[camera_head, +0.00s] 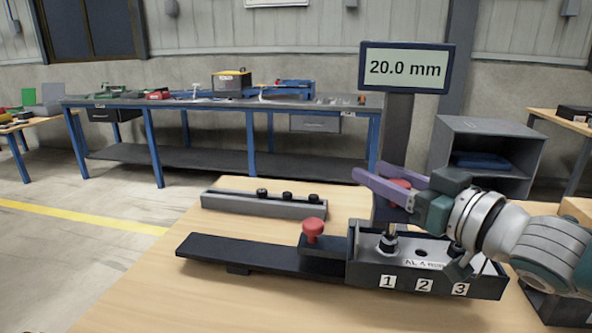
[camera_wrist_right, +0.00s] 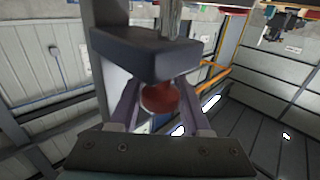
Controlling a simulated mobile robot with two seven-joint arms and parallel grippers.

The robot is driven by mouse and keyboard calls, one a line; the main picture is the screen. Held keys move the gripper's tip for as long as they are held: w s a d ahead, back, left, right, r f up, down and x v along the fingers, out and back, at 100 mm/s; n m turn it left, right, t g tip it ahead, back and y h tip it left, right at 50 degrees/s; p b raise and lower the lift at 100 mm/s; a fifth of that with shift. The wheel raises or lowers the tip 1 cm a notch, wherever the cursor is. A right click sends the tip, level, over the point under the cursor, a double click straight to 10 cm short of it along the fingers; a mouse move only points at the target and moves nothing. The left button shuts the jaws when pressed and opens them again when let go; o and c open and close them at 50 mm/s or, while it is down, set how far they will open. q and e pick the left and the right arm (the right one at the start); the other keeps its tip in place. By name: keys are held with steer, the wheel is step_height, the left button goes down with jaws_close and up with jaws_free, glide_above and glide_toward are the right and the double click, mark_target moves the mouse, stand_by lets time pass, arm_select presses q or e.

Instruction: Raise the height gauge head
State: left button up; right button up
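The height gauge has a dark column (camera_head: 397,128) topped by a display (camera_head: 406,68) that reads 20.0 mm. The gauge head (camera_wrist_right: 157,55) is a dark block in the right wrist view, with a red knob (camera_wrist_right: 160,98) beneath it. My right gripper (camera_head: 385,180) reaches in from the right, its two purple fingers on either side of this knob, which also shows in the head view (camera_head: 400,183). The fingers are apart and close to the knob's sides. I cannot tell whether they touch it. My left gripper is not in view.
In front of the gauge stands a dark fixture (camera_head: 370,284) with slots labelled 1, 2, 3, and a second red knob (camera_head: 314,228) on its slide. A grey rail (camera_head: 225,204) with several black knobs lies behind. The wooden table (camera_head: 150,290) is clear at the front left.

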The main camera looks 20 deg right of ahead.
jaws_close()
stand_by(1.0)
